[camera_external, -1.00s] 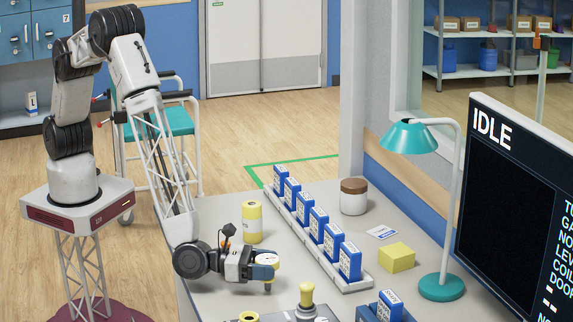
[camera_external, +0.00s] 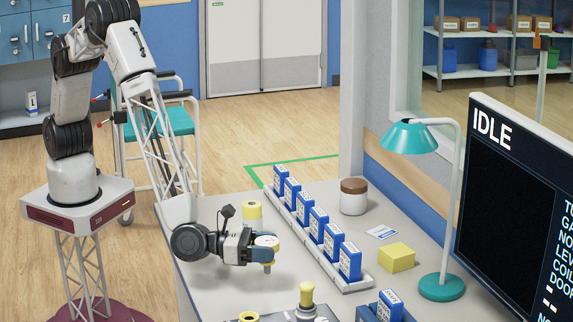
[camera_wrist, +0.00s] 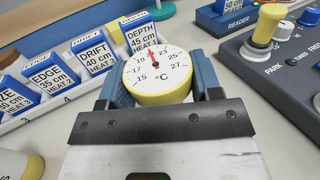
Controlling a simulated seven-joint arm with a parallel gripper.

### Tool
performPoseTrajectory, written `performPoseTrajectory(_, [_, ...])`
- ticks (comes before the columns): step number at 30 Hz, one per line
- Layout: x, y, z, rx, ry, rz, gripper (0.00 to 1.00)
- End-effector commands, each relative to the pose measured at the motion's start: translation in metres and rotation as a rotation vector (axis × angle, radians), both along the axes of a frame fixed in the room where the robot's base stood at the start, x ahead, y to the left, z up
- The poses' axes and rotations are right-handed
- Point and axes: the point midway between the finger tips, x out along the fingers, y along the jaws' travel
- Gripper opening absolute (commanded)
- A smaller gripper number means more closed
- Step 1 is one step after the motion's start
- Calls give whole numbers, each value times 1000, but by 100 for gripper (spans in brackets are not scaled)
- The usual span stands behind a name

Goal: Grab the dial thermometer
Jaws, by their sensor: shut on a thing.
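The dial thermometer has a round white face with a red needle, °C marks and a yellow rim. It sits between the blue fingers of my gripper (camera_wrist: 160,90) in the wrist view, and the dial thermometer (camera_wrist: 157,72) faces the camera. In the external view my gripper (camera_external: 266,255) is shut on the dial thermometer (camera_external: 266,241) and holds it above the desk. The fingers hide parts of its sides.
A rack (camera_external: 318,252) of several blue labelled blocks runs along the desk, close to the right of my gripper. A yellow cylinder (camera_external: 252,213) stands behind it. A control panel with a yellow-topped lever (camera_external: 306,294) is in front. A yellow box (camera_external: 396,257) and a lamp (camera_external: 440,287) stand to the right.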

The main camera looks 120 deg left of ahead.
Motion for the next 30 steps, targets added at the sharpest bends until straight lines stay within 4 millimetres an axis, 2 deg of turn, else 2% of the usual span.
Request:
performPoseTrajectory(1, [0, 0, 10, -1, -3, 0, 31])
performPoseTrajectory(6, [0, 0, 32, -2, -2, -1, 31])
performPoseTrajectory(12, [0, 0, 48, -2, -1, 0, 31])
performPoseTrajectory(30, [0, 0, 52, -1, 0, 0, 31])
